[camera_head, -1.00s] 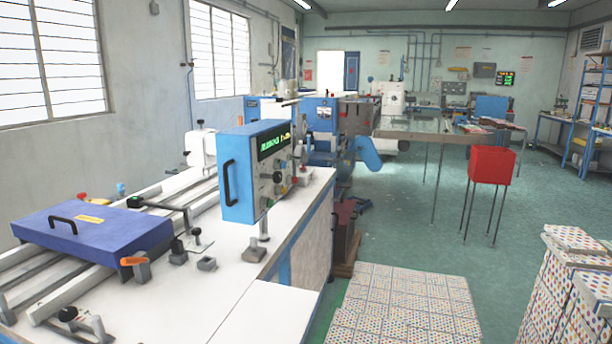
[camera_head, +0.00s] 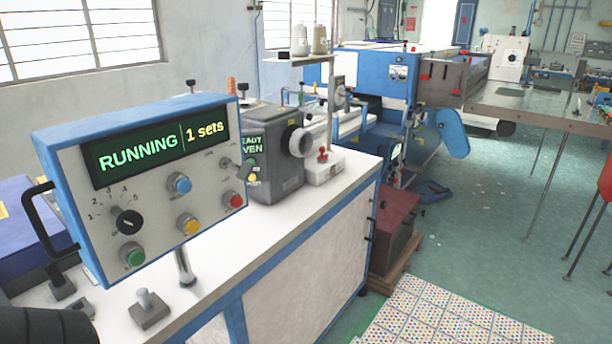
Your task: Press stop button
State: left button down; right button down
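The blue-framed control panel (camera_head: 160,208) stands on a post at the left of the white machine table. Its display (camera_head: 163,147) reads "RUNNING" and "1 sets". A red button (camera_head: 232,200) sits at its lower right and a green button (camera_head: 132,256) at its lower left. No label on the red button can be read. A dark part at the bottom left edge seems to be my arm. Neither gripper shows.
A grey sewing machine head (camera_head: 268,152) stands behind the panel on the white table (camera_head: 262,234). A small red knob on a white block (camera_head: 322,163) is beside it.

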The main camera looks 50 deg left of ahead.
aim_at(237, 201)
jog(key=i, duration=1.15)
jog(key=u, duration=3.3)
